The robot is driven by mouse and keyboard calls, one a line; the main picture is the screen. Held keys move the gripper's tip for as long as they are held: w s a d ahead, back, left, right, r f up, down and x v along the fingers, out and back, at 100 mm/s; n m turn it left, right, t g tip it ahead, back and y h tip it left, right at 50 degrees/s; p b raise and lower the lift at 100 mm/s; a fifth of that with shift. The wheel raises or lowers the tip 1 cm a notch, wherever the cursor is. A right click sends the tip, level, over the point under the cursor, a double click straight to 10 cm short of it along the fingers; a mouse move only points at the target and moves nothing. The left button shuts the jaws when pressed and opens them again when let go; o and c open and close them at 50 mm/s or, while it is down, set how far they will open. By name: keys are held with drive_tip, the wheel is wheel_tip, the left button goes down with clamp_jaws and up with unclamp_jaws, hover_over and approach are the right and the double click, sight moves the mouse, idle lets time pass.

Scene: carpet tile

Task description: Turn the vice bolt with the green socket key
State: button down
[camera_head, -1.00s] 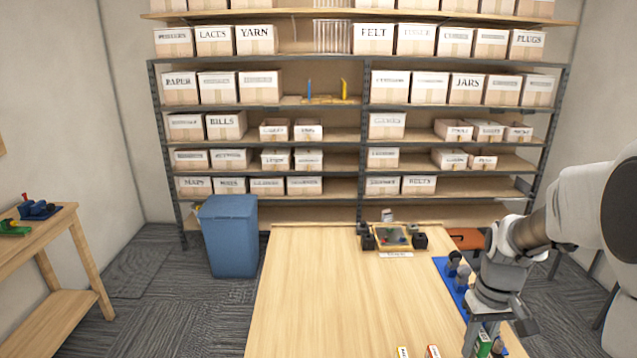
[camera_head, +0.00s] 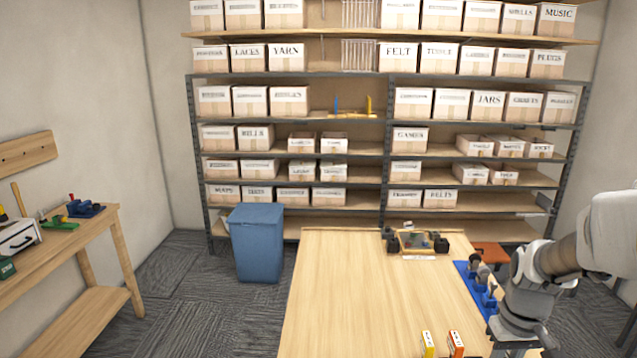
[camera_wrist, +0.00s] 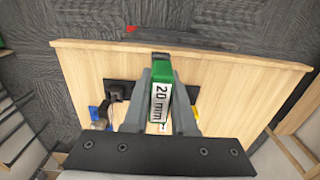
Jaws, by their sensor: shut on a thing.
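My gripper (camera_wrist: 164,82) is shut on the green socket key (camera_wrist: 161,72), a green block with a white "20 mm" label facing the wrist camera. Its socket end is hidden. In the head view my arm comes in at the lower right, and the gripper and key are not visible there. A blue base (camera_head: 474,288) with grey parts lies on the table's right side; I cannot tell whether it is the vice, and no bolt shows clearly. A yellow block (camera_head: 428,343) and an orange block (camera_head: 456,343) with white labels stand at the table's near edge.
The wooden table (camera_head: 370,295) is mostly bare. A framed tray (camera_head: 419,243) between black blocks sits at its far end. A blue bin (camera_head: 257,243) stands left of the table. A side bench (camera_head: 100,240) at far left holds small tools. Shelves of labelled boxes line the back.

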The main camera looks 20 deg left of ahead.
drive_tip(key=s+f+m, duration=0.1)
drive_tip(key=s+f, duration=0.2)
drive_tip(key=f, duration=0.9)
drive_tip(key=s+f+m, duration=0.2)
drive_tip(key=s+f, duration=0.1)
drive_tip(key=f, duration=0.9)
drive_tip(key=shift+s+m, duration=0.15)
drive_tip(key=shift+m, duration=0.15)
